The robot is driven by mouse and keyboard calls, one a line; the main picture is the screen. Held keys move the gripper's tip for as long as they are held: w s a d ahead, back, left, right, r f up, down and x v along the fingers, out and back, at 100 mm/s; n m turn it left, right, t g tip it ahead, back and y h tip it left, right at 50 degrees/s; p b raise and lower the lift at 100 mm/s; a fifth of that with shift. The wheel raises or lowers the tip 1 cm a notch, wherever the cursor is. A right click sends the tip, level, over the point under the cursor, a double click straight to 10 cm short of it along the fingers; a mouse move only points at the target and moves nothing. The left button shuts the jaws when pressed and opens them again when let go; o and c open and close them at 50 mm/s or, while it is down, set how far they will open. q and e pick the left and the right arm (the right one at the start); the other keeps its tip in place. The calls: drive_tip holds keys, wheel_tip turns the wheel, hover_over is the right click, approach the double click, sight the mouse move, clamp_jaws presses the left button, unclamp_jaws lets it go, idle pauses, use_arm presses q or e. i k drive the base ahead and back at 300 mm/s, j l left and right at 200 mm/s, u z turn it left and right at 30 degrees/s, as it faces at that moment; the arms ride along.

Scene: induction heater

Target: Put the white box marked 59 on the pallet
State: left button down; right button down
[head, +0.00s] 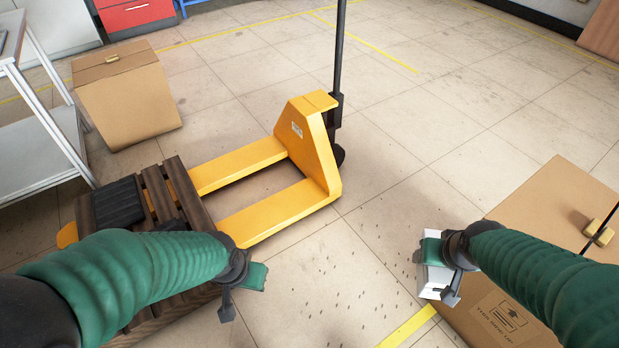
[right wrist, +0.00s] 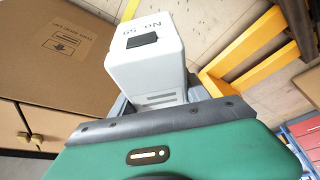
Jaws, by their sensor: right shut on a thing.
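The white box (head: 433,278) is held in my right gripper (head: 440,272), above the floor beside a large cardboard box. In the right wrist view the white box (right wrist: 147,60) shows "No. 59" and a black patch, and the gripper is shut around its near end. The brown wooden pallet (head: 158,190) is at the lower left, on the forks of a yellow pallet jack, partly hidden by my left arm. My left gripper (head: 241,291) is empty near the pallet's right edge, its fingers apart.
A dark ribbed item (head: 118,203) lies on the pallet. The yellow pallet jack (head: 310,150) stands behind it. A cardboard box (head: 128,97) and a white shelf cart (head: 40,150) are at left. A large cardboard box (head: 545,205) is at right. The middle floor is clear.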

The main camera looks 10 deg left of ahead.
sight(177, 199)
drive_tip(key=i+u, duration=0.15)
drive_tip(key=u, duration=0.25)
drive_tip(key=i+l+u, duration=0.1)
drive_tip(key=u, duration=0.3)
drive_tip(key=i+l+u, duration=0.1)
drive_tip(key=i+u, duration=0.15)
drive_tip(key=u, duration=0.15)
drive_tip(key=i+l+u, duration=0.1)
drive_tip(key=u, duration=0.3)
drive_tip(key=i+l+u, duration=0.1)
drive_tip(key=l+u, duration=0.15)
drive_tip(key=u, duration=0.15)
drive_tip(key=i+l+u, duration=0.15)
drive_tip(key=l+u, duration=0.25)
drive_tip(key=i+l+u, duration=0.1)
drive_tip(key=u, duration=0.3)
drive_tip(key=l+u, duration=0.75)
